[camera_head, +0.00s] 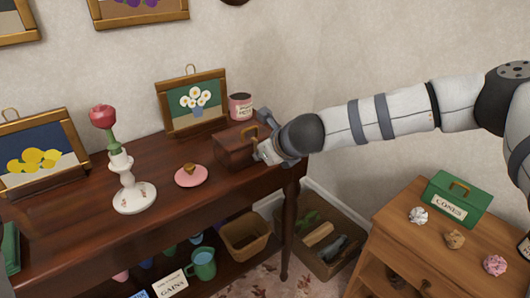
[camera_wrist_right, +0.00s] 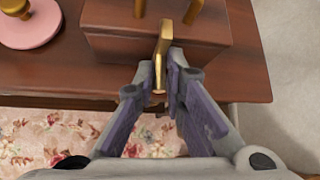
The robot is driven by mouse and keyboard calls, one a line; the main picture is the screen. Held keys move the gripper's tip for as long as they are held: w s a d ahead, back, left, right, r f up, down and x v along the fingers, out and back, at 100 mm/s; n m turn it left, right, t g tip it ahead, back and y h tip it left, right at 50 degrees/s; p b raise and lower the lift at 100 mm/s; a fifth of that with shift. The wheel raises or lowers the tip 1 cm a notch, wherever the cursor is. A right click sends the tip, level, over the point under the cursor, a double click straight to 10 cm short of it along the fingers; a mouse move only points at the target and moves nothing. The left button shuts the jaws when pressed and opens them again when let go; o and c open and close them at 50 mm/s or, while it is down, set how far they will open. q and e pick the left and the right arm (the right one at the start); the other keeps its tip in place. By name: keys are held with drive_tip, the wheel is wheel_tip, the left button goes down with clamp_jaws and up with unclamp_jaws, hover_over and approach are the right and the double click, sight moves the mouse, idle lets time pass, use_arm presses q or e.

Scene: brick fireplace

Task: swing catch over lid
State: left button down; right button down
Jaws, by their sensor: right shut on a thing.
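A small brown wooden box (camera_head: 232,148) with a lid stands near the right end of the dark wooden table. A brass handle shows on top of its lid. In the right wrist view the box (camera_wrist_right: 120,46) fills the top, and a brass catch (camera_wrist_right: 163,45) reaches from it towards me. My right gripper (camera_wrist_right: 167,80) is shut on this catch at the front of the box. In the head view the right gripper (camera_head: 264,152) is at the box's right front side, and its fingertips are partly hidden. My left gripper is not in view.
A pink saucer (camera_head: 191,176) and a white vase with a red flower (camera_head: 134,195) stand left of the box. A flower picture (camera_head: 194,104) and a pink tin (camera_head: 240,106) are behind it. A green box (camera_head: 454,199) stands on the lower cabinet at right.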

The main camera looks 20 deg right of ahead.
drive_tip(key=shift+a+r, duration=0.1)
drive_tip(key=shift+r, duration=0.05)
drive_tip(key=c, duration=1.7)
unclamp_jaws()
drive_tip(key=v, duration=1.2)
